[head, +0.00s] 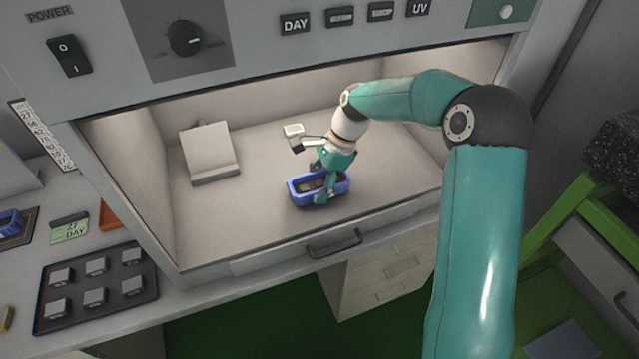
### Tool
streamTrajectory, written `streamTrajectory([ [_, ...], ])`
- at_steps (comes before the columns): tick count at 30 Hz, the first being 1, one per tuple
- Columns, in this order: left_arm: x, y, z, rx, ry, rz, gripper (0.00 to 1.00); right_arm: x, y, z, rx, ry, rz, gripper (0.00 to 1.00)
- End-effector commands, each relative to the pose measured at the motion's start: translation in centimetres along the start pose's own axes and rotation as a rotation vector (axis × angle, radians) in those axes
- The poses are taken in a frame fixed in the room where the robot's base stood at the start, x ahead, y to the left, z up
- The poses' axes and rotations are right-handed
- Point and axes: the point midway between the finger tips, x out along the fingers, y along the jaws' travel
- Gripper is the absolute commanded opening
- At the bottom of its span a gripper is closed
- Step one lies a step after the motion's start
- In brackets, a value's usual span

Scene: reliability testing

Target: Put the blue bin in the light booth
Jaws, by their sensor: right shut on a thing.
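The blue bin (297,194) is inside the light booth (240,238), on or just above the booth floor near the front middle. It is a small open bin with dark contents that are hard to make out. My right gripper (321,183) reaches into the booth from the right and is shut on the bin, with its fingers at the bin's wall. The gripper hides part of the bin. I cannot tell whether the bin touches the floor. My left gripper is not in view.
A grey slanted stand (210,152) is at the booth's left. The control panel (270,35) overhangs the opening; a drawer handle (334,243) is below. A black tray (95,287) with several grey blocks and another blue bin (11,223) are outside left. The booth's right floor is clear.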

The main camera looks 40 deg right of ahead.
Motion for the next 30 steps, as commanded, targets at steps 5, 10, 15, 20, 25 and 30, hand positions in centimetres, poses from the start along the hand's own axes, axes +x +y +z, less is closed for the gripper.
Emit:
streamTrajectory([
  [5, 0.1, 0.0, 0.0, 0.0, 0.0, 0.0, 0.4, 0.1, 0.0, -0.1, 0.0, 0.0, 0.0, 0.62],
  [10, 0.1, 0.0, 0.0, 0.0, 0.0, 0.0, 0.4, 0.1, 0.0, -0.1, 0.0, 0.0, 0.0, 0.81],
  [15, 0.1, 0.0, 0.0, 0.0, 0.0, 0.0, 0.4, 0.1, 0.0, -0.1, 0.0, 0.0, 0.0, 0.81],
  [20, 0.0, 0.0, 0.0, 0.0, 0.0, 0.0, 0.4, -0.2, 0.0, 0.0, 0.0, 0.0, -0.001, 0.81],
  [25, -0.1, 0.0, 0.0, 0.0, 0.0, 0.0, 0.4, -1.8, -0.1, 0.0, 0.0, 0.001, -0.004, 0.81],
  [30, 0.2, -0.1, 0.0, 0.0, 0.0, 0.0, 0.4, -3.8, -0.1, -2.1, 0.006, 0.001, -0.003, 0.81],
])
